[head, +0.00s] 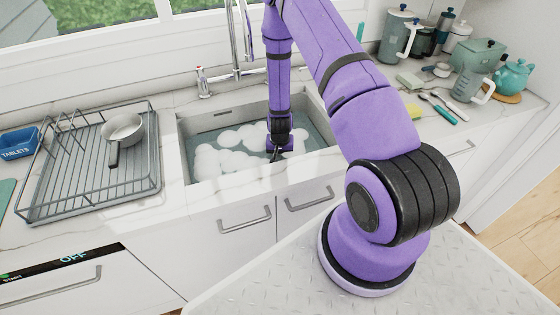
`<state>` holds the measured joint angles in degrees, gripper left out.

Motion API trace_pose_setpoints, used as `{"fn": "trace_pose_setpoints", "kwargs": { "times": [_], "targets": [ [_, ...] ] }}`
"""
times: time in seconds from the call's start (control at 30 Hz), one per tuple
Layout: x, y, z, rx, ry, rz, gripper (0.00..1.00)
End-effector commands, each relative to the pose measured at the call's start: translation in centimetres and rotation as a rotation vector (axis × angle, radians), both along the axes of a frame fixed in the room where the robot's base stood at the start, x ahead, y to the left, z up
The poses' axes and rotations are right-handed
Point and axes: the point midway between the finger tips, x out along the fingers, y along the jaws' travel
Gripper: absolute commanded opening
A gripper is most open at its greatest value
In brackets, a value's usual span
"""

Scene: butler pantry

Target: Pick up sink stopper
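My purple arm reaches over the counter and down into the sink (188,160). My gripper (277,153) is low in the sink, at the right side of a patch of white foam (232,150) on the water. Its fingertips are small and dark, and I cannot tell whether they are open or shut, or hold anything. I cannot make out the sink stopper. Foam, water, the front sink wall and my arm hide parts of the basin.
A chrome tap (236,40) stands behind the sink. A dish rack (90,185) with a small pan (122,130) is at left.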

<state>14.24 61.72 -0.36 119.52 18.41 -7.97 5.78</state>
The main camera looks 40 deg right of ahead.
Motion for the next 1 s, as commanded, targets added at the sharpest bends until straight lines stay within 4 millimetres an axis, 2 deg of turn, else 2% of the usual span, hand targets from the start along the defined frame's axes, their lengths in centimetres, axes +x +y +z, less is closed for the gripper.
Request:
{"fn": "trace_pose_setpoints", "kwargs": {
  "times": [0.47,0.67,1.0],
  "targets": [
    [0.0,0.0,0.6,-0.001,-0.001,0.001,0.03],
    [0.1,0.0,2.5,-0.001,-0.001,0.001,0.03],
    [0.1,0.0,7.5,-0.001,-0.002,0.001,0.03]
  ]
}}
